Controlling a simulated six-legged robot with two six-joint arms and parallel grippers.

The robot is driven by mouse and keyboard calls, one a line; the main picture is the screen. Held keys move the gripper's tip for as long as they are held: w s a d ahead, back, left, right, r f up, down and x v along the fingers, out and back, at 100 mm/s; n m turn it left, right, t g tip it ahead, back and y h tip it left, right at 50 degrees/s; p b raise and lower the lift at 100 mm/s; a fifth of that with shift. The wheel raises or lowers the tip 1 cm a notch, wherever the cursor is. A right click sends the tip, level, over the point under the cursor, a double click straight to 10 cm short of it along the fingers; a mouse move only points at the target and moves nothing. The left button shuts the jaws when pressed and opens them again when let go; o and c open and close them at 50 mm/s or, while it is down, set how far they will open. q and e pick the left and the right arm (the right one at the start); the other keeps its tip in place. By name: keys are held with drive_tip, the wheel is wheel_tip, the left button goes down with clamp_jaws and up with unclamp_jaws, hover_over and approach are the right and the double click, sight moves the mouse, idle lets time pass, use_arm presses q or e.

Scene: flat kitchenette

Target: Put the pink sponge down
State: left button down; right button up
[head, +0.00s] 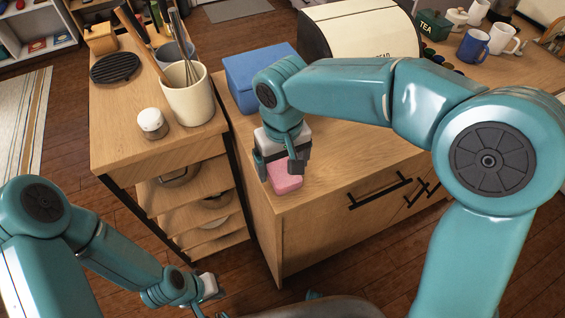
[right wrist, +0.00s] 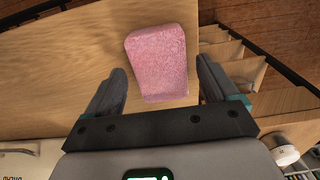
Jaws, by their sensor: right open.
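The pink sponge (head: 286,178) lies on the wooden counter top (head: 330,150), close to its front left corner. In the right wrist view the sponge (right wrist: 158,62) lies between and just beyond the fingers. My right gripper (head: 278,170) is directly over the sponge, pointing down. Its two fingers (right wrist: 162,90) are spread apart, with a gap on each side of the sponge. My left gripper (head: 208,300) is low at the bottom of the head view, away from the counter; its fingers are not clear there.
A blue box (head: 258,78) and a cream bread bin (head: 360,30) stand behind the sponge. On the left unit are a utensil crock (head: 188,100) and a small white-lidded jar (head: 152,123). A gap separates the two units. Bare counter lies right of the sponge.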

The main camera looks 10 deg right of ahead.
sight(283, 170)
wheel_tip(283, 170, up, 11)
drive_tip(key=p, duration=0.1)
drive_tip(key=shift+r, duration=0.2)
drive_tip(key=shift+s, duration=0.2)
idle(0.3)
